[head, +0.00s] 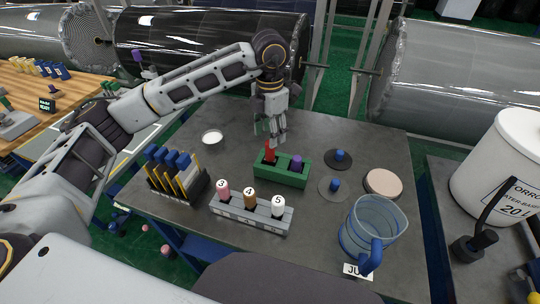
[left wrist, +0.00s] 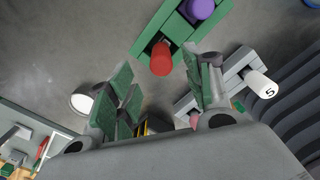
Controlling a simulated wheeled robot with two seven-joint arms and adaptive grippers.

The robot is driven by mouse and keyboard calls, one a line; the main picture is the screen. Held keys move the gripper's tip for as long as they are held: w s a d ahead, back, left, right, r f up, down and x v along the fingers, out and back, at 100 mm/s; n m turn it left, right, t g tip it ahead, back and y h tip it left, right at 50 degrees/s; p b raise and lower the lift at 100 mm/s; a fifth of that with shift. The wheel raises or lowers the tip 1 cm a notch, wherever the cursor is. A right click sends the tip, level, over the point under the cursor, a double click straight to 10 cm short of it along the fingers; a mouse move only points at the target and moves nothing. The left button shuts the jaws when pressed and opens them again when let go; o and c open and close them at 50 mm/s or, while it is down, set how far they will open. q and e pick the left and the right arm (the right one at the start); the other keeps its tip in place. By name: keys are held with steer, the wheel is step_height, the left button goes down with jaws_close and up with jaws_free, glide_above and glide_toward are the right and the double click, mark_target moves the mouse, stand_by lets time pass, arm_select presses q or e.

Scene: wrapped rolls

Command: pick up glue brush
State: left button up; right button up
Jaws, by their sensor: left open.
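A red-handled tool (head: 270,150) stands upright in a green holder (head: 281,179), beside a purple-handled one (head: 296,163). I cannot tell from their tops which is the glue brush; their lower ends are hidden in the holder. My left gripper (head: 275,136) is open and points down just above the red handle, close to it. In the left wrist view the red handle (left wrist: 160,60) shows beyond the open fingers (left wrist: 165,82), roughly between them, with nothing held. The purple handle (left wrist: 201,8) is farther off at the top edge. My right gripper is not in view.
A grey rack (head: 250,216) with several numbered pegs stands in front of the holder. A black rack (head: 175,186) of blue-topped tools is left, near a white dish (head: 212,137). A blue jug (head: 373,229) and flat discs (head: 383,183) stand right. The table's back left is clear.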

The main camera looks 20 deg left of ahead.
mark_target(270, 156)
arm_select(q)
steer(key=shift+f, duration=0.2)
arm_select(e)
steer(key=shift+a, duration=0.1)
arm_select(q)
steer(key=shift+f+p, duration=0.4)
steer(key=shift+f, duration=2.15)
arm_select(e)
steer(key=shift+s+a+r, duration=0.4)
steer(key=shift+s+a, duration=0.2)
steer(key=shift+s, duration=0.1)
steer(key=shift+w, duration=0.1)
